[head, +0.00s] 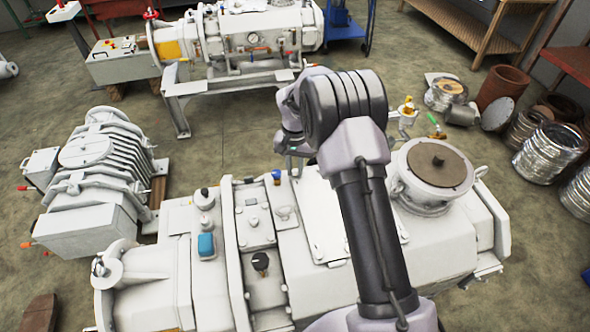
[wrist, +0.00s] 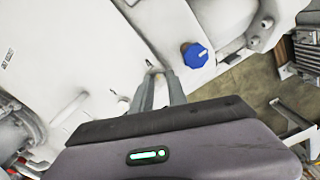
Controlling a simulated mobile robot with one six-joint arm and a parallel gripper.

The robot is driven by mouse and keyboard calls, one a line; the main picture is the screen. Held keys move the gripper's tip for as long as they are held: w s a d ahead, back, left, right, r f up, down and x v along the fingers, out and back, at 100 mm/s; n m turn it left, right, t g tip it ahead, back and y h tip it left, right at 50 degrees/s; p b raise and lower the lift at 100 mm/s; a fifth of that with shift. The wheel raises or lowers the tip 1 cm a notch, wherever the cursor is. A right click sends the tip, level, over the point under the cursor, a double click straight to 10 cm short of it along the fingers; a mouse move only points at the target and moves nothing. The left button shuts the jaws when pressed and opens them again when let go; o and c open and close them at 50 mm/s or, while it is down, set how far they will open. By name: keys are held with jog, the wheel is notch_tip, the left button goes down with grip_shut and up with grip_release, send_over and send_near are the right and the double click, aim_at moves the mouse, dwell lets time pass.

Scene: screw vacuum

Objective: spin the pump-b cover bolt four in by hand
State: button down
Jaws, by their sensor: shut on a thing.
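The pump-b body (head: 275,290) is the large white machine in front of me. A flat pale cover plate (head: 318,225) lies on its top, partly hidden behind my arm; its white surface also shows in the wrist view (wrist: 75,50). My gripper (wrist: 157,73) points down at the edge of this plate, its two fingers close together and shut on a small bolt (wrist: 149,64). Most of the bolt is hidden between the fingertips, so its depth cannot be told. In the head view my gripper (head: 294,158) is small and partly hidden behind the wrist, above the plate's far end.
A blue knob (wrist: 194,54) stands close to the right of my fingers; it shows in the head view (head: 276,175) too. A round brown-topped flange (head: 438,163) rises right of my arm. A ribbed pump (head: 95,165) stands at left on the floor.

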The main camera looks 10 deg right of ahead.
jog(key=m+b, duration=0.1)
jog(key=m, duration=0.3)
jog(key=shift+m, duration=0.3)
jog(key=m+b, duration=0.1)
jog(key=m, duration=0.2)
jog(key=shift+m, duration=0.4)
jog(key=m+b, duration=0.1)
jog(key=m, duration=0.3)
jog(key=shift+m+b, duration=0.75)
jog(key=shift+m, duration=1.25)
jog(key=shift+r, duration=0.1)
jog(key=c, duration=1.3)
grip_release()
